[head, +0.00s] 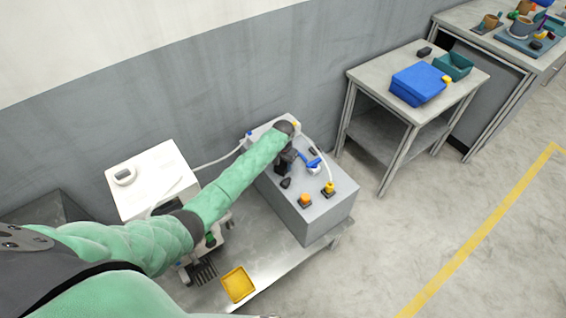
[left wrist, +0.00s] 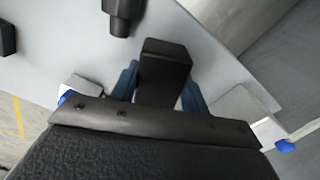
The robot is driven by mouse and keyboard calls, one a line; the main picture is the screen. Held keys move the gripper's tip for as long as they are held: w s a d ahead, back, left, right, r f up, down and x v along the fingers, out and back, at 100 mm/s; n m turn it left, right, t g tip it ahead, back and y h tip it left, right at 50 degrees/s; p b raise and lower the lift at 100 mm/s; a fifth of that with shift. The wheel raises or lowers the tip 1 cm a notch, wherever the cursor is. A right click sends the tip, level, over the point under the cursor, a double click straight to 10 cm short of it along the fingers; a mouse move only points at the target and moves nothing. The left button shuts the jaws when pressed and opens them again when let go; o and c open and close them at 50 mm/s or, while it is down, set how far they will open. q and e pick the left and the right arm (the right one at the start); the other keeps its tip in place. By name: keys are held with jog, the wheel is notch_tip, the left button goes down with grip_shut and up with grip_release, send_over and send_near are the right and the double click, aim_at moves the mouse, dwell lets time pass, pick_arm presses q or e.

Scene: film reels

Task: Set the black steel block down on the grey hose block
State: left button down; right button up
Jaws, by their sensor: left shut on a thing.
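My left gripper (head: 303,158) is over the top of the large grey box, with its blue fingers shut on the black steel block (left wrist: 165,65). In the left wrist view the block sits between the two blue fingers. In the head view it is small and partly hidden by the gripper. A pale grey block (head: 260,129) at the back end of the box, with hoses at its ends, looks like the grey hose block. My left forearm and wrist cover part of it. I cannot tell the held block's height. My right gripper is not in view.
The large grey box (head: 328,212) carries a black knob (head: 285,183), an orange button (head: 305,199) and a yellow fitting (head: 329,188). A white machine (head: 150,170) stands left, joined by a pale hose (head: 215,160). A yellow tray (head: 238,284) lies in front.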

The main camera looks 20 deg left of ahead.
aim_at(283, 163)
pick_arm(q)
jog(key=shift+f, duration=0.1)
dwell(0.3)
jog(key=c, duration=0.8)
grip_release()
jog(key=shift+o, duration=0.4)
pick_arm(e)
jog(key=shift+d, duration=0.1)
pick_arm(q)
jog(key=shift+r, duration=0.2)
notch_tip(283, 163, up, 12)
jog(key=b, duration=0.3)
jog(key=shift+f, duration=0.15)
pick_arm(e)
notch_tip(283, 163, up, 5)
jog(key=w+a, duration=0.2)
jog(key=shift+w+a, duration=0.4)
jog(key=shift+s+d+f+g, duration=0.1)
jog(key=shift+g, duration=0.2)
